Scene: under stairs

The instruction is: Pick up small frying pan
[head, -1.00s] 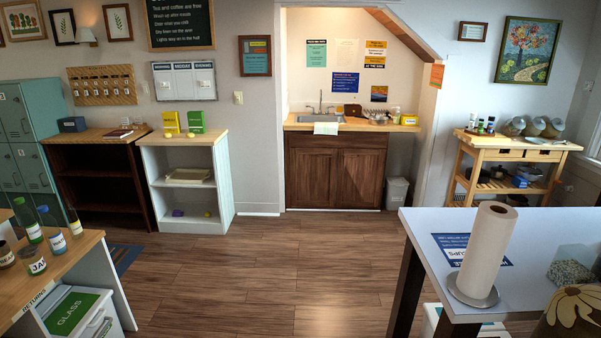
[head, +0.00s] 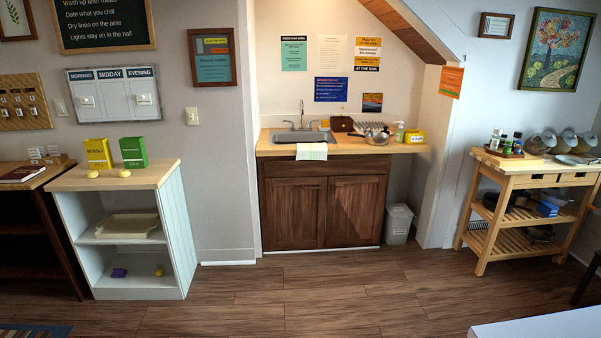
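I cannot clearly make out a small frying pan. A flat grey round thing (head: 576,160) lies on the top of the wooden cart (head: 520,167) at the right, and it is too small to tell if it is a pan. Dark cookware (head: 538,234) sits on the cart's bottom slatted shelf, and more dark round items (head: 498,202) sit on its middle shelf. A shiny metal round item (head: 377,137) stands on the sink counter. Neither of my grippers is in view.
The sink cabinet (head: 322,205) stands in the alcove, with a grey bin (head: 398,224) to its right. A white shelf unit (head: 185,230) stands left. A white table corner (head: 550,325) juts in at the bottom right. The wooden floor (head: 330,290) between is clear.

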